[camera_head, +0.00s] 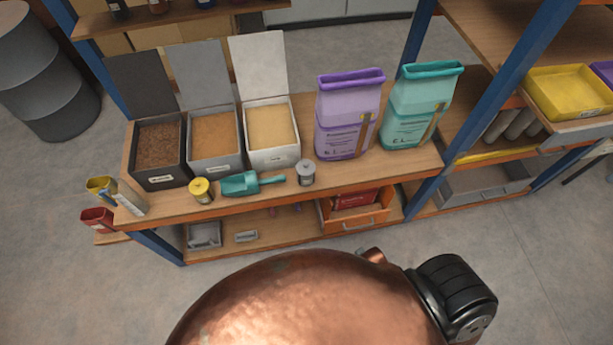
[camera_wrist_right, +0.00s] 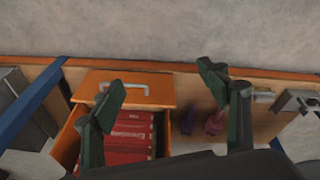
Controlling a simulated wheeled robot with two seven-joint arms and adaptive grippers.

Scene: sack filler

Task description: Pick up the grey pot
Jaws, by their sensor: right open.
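The grey pot (camera_head: 306,174) is a small lidded pot with a knob on top. In the head view it stands upright near the front edge of the wooden bench, just right of the teal scoop. My right gripper (camera_wrist_right: 163,84) shows in its wrist view with two dark green fingers spread wide and nothing between them. It is over the lower-shelf area around an open drawer. The grey pot cannot be made out in the wrist view. My left gripper is in neither view.
A teal scoop (camera_head: 240,183) and a yellow pot (camera_head: 201,190) stand left of the grey pot. Open bins (camera_head: 272,157) and a purple sack (camera_head: 346,120) are behind it. Below, an orange drawer (camera_head: 357,220) is open, also in the wrist view (camera_wrist_right: 125,90).

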